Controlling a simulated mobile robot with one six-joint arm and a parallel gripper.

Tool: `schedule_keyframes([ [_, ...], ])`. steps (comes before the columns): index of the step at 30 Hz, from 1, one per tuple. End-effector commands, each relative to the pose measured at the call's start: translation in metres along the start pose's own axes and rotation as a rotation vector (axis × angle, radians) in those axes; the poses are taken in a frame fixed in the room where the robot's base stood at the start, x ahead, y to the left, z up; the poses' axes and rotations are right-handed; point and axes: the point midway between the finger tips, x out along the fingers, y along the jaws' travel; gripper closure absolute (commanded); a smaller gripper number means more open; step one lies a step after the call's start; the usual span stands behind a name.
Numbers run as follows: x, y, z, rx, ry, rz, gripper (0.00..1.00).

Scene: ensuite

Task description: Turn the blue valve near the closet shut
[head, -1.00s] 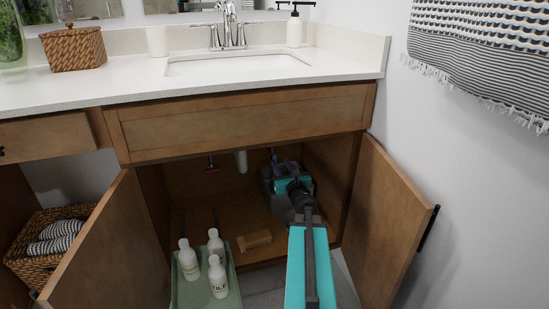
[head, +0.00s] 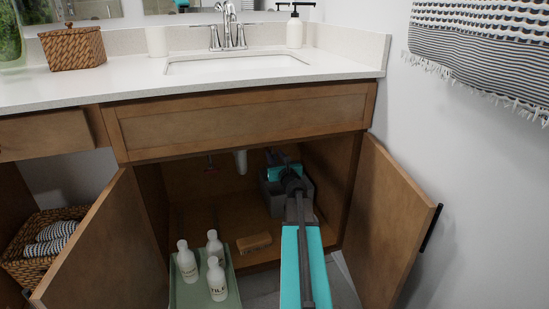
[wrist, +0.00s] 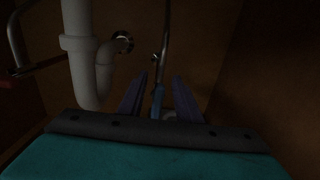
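The blue valve (wrist: 157,98) shows in the wrist view, on a metal pipe at the back of the open sink cabinet. It lies between the two purple fingers of my gripper (wrist: 161,78), with dark gaps on both sides. My gripper looks open, and I cannot tell whether either finger touches the valve. In the head view my gripper (head: 276,157) reaches deep into the right side of the cabinet, and the blue valve is hidden there.
A white drain pipe (wrist: 84,55) and a red valve (wrist: 20,71) are to the left. A grey bin (head: 306,191) stands below my arm. White bottles (head: 217,277) sit on a green tray (head: 237,298) beside a brush (head: 254,243). Open cabinet doors (head: 382,225) flank the opening.

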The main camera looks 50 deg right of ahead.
Motion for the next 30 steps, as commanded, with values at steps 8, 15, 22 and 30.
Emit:
schedule_keyframes([
  [8, 0.0031, 0.0001, 0.0001, 0.0, 0.0, 0.0, 0.69],
  [15, 0.003, 0.0001, 0.0001, 0.0, 0.0, 0.0, 0.87],
  [22, 0.003, 0.0004, 0.0001, 0.001, 0.0, 0.0, 1.0],
  [30, 0.003, -0.0006, 0.0009, 0.037, 0.001, 0.001, 1.0],
])
